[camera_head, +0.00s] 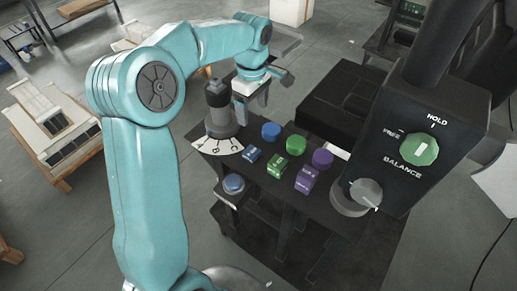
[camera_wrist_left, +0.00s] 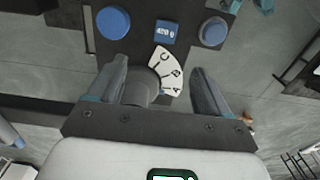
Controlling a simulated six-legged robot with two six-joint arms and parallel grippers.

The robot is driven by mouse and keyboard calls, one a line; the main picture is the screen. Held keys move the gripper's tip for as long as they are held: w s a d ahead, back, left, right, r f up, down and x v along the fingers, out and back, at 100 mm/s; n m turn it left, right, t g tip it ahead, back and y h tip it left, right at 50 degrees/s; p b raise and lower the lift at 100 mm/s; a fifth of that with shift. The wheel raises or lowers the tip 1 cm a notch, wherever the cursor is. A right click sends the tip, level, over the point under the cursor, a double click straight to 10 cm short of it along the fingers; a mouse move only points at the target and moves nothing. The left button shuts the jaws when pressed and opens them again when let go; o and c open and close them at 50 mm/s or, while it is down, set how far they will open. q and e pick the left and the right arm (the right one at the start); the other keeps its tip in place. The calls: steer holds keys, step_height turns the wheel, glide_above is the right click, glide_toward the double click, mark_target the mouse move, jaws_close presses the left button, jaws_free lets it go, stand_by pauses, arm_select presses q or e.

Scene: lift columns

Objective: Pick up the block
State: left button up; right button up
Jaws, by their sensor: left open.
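Three small labelled blocks stand in a row on a dark bench: a blue block (camera_head: 251,154), a green block (camera_head: 277,167) and a purple block (camera_head: 306,180). The frames do not show which one the task means. The blue block also shows at the top of the left wrist view (camera_wrist_left: 166,32); its label's number is hard to read. My left gripper (camera_head: 259,98) is open and empty, above the far left end of the bench. In its wrist view, the open fingers (camera_wrist_left: 158,70) flank a grey cylinder. My right gripper is not in view.
Blue (camera_head: 270,131), green (camera_head: 296,145) and purple (camera_head: 322,158) round pieces stand behind the blocks. A dark upright cylinder (camera_head: 218,105) stands beside a white lettered dial (camera_head: 221,151). A black BALANCE panel (camera_head: 411,179) rises at the right. A blue round button (camera_head: 233,184) sits lower left.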

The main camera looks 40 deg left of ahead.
arm_select(q)
steer(key=p, duration=0.1)
glide_above(252, 151)
steer(key=f, duration=0.9)
steer(key=shift+w+a+f, duration=0.15)
steer(key=shift+w+f, duration=0.1)
steer(key=shift+f, duration=0.05)
steer(key=shift+s+f, duration=0.1)
steer(key=shift+f, duration=0.3)
steer(key=shift+s+a+f, duration=0.1)
steer(key=shift+s+f, duration=0.05)
steer(key=shift+s, duration=0.05)
steer(key=shift+s+f+p, duration=0.15)
steer(key=shift+f+p, duration=0.2)
steer(key=f, duration=0.1)
steer(key=f+p, duration=0.1)
steer(key=f, duration=0.2)
steer(key=shift+w+d, duration=0.2)
steer(key=shift+d, duration=0.15)
steer(key=shift+a+f, duration=0.1)
steer(key=shift+f, duration=0.2)
steer(key=shift+s, duration=0.15)
steer(key=c, duration=1.2)
steer(key=shift+c, duration=1.3)
